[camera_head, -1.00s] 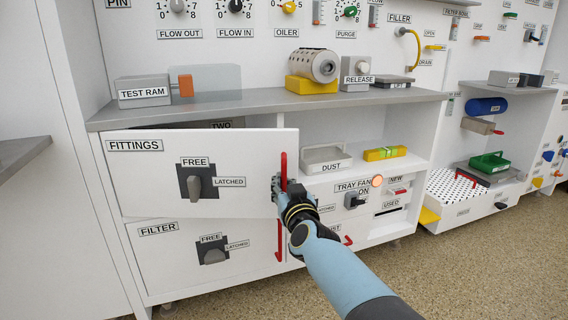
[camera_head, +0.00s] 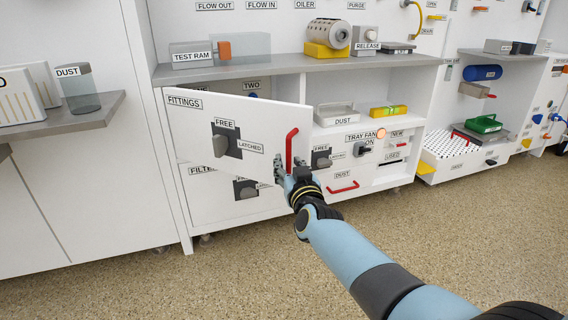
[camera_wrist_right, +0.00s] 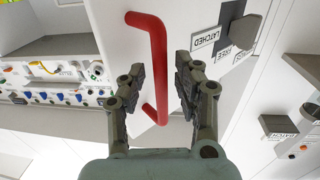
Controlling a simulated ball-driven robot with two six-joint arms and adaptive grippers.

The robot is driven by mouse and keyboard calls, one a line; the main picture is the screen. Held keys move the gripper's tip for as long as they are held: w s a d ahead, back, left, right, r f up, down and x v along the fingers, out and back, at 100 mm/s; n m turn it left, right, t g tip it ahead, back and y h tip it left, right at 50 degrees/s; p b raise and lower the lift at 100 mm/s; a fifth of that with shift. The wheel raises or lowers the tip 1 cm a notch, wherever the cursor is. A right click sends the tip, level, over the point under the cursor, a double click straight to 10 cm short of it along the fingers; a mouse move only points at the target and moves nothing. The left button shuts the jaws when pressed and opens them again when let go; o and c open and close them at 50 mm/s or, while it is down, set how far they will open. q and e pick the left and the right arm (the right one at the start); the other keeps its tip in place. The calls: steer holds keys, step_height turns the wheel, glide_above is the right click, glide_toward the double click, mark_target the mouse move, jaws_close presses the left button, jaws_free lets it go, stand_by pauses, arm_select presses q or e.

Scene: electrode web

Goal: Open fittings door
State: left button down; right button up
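The fittings door (camera_head: 190,125), a white panel labelled FITTINGS, stands partly open, hinged at its left and swung out from the cabinet. Its dark latch knob (camera_head: 221,146) sits below the FREE label, apart from the LATCHED label. Its red handle (camera_head: 291,148) is upright near the free edge. My right gripper (camera_head: 288,172) is at the handle's lower part. In the right wrist view, the red handle (camera_wrist_right: 157,55) runs between the two spread fingers, with a gap clearest on the right side. My left gripper is out of view.
Behind the door is a compartment with a label TWO (camera_head: 251,85). The filter door (camera_head: 205,205) below is partly covered by the fittings door. A side shelf (camera_head: 70,118) with a dust jar (camera_head: 82,90) stands at left. The floor (camera_head: 250,270) in front is clear.

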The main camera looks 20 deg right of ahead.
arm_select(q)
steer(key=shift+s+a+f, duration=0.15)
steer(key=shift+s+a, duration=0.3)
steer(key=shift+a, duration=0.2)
arm_select(e)
steer(key=s+a+r, duration=0.1)
steer(key=s+a, duration=0.1)
steer(key=s, duration=1)
steer(key=shift+s+a+r, duration=0.2)
steer(key=shift+s+a, duration=0.1)
